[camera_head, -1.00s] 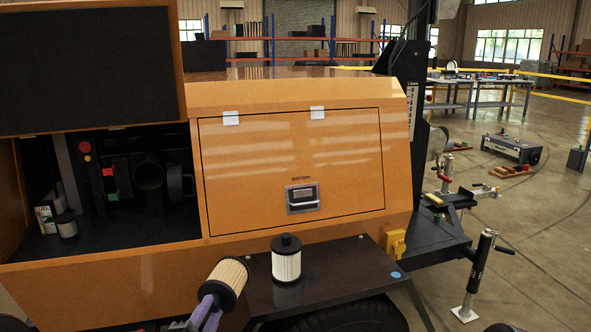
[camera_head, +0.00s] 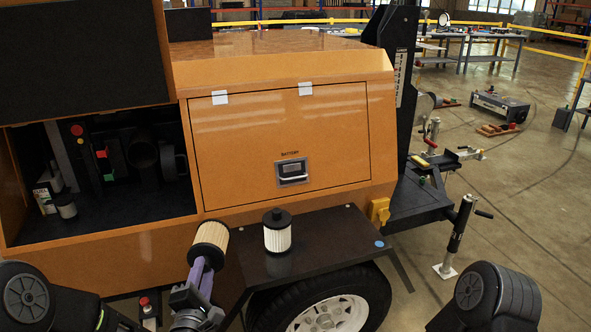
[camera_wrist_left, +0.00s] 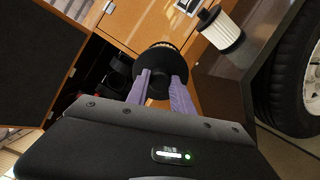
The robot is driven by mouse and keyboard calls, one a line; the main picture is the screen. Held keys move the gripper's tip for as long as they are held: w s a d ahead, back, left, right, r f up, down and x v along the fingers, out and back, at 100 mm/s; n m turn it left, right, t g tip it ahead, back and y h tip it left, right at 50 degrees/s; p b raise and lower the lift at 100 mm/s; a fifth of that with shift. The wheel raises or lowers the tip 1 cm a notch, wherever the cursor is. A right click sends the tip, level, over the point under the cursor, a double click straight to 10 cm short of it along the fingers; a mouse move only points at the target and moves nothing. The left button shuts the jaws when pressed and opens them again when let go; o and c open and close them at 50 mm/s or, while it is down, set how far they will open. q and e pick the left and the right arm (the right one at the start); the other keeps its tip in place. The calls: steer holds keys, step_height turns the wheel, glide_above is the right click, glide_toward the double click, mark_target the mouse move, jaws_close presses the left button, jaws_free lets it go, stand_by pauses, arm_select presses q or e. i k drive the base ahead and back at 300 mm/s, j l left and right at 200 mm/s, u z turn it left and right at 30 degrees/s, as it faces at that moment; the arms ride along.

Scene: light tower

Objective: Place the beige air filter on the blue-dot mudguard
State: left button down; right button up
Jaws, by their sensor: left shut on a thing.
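The beige air filter (camera_head: 208,245) is in my left gripper (camera_head: 202,268), whose purple fingers are shut on it from below. It is slightly tilted, in the air just left of the mudguard. In the left wrist view its dark end (camera_wrist_left: 158,58) sits between the fingers (camera_wrist_left: 161,84). The mudguard (camera_head: 335,235) is a dark flat shelf over the wheel, with a blue dot (camera_head: 379,244) at its right front corner. A paler white filter (camera_head: 278,238) with a black cap stands upright on its left part. My right gripper is out of view.
The orange cabinet (camera_head: 290,135) rises behind the mudguard. An open dark compartment (camera_head: 110,215) holding a small filter (camera_head: 66,206) is at left. The mudguard's middle and right are clear.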

mark_target(308, 239)
steer(key=i+l, duration=0.1)
steer(key=l, duration=0.55)
steer(key=i+l, duration=0.15)
steer(key=l, duration=0.2)
steer(key=i+l, duration=0.15)
steer(key=l, duration=0.15)
steer(key=i+l, duration=0.1)
steer(key=l, duration=0.25)
steer(key=i+l, duration=0.15)
steer(key=l, duration=0.2)
steer(key=z, duration=0.05)
